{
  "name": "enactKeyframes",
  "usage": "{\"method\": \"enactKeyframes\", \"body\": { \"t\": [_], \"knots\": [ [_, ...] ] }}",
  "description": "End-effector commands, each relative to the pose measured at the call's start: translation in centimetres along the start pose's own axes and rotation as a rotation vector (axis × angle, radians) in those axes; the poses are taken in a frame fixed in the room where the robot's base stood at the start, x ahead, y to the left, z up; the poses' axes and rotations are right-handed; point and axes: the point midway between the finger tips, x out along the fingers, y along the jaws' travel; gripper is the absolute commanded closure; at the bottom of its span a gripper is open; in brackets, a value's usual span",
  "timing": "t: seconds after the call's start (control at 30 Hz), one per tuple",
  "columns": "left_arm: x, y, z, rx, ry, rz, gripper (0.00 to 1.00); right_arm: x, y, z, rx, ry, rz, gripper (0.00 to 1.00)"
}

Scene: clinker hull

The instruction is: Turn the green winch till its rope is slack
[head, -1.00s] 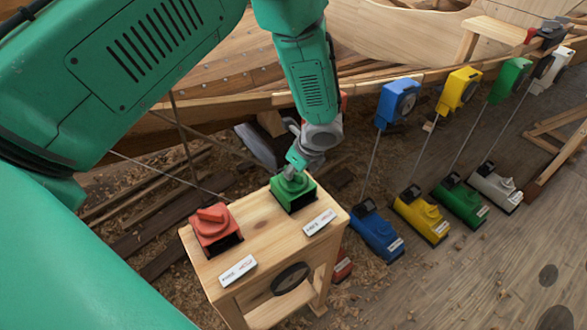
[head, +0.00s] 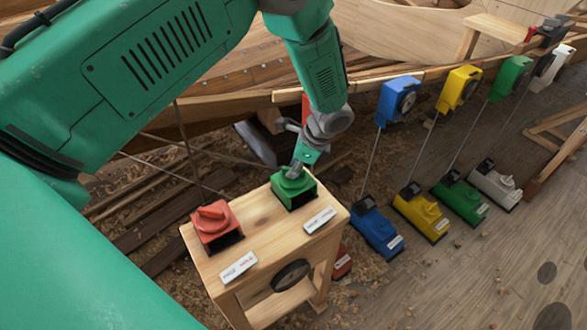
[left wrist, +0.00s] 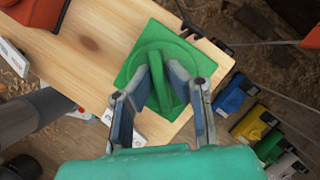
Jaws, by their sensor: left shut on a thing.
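A green winch (head: 294,192) with a round top and an upright bar handle sits on the wooden stand (head: 262,232). My left gripper (head: 295,170) comes down on it from above and hides most of its handle. In the left wrist view, the two fingers of my left gripper (left wrist: 168,78) stand on either side of the green handle (left wrist: 160,92) and are shut on it. Another green unit (head: 460,203) lies on the floor at the right, with a straight line rising to a green block (head: 510,78). My right gripper is not in view.
A red winch (head: 216,226) stands beside the green one on the stand, with white labels in front. Blue (head: 377,232), yellow (head: 421,217) and white (head: 495,187) units lie on the floor at the right, with lines rising from them. The wooden hull is behind.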

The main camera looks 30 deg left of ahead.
Motion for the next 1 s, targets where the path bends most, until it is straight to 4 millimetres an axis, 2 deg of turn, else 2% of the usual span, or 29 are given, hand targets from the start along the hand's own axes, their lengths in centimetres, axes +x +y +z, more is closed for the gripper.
{"method": "enactKeyframes", "body": {
  "t": [0.33, 0.37, 0.4, 0.77, 0.87, 1.0],
  "knots": [
    [-0.1, -0.2, -0.4, -0.002, 0.01, -0.005, 1.0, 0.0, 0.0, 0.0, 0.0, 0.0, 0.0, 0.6],
    [-0.1, -0.2, -0.4, -0.002, 0.01, -0.005, 0.78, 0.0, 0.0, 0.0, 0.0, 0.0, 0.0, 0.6],
    [-0.1, -0.2, -0.4, -0.002, 0.01, -0.005, 0.69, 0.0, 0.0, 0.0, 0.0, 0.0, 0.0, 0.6],
    [-0.4, 0.0, -0.1, -0.002, 0.005, -0.004, 0.69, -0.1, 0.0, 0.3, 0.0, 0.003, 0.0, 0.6],
    [-1.4, 0.0, -0.1, -0.002, 0.005, -0.004, 0.69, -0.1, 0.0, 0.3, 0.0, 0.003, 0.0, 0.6],
    [-4.2, -0.2, -0.2, -0.002, 0.007, -0.006, 0.69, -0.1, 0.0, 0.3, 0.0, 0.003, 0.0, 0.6]
  ]
}}
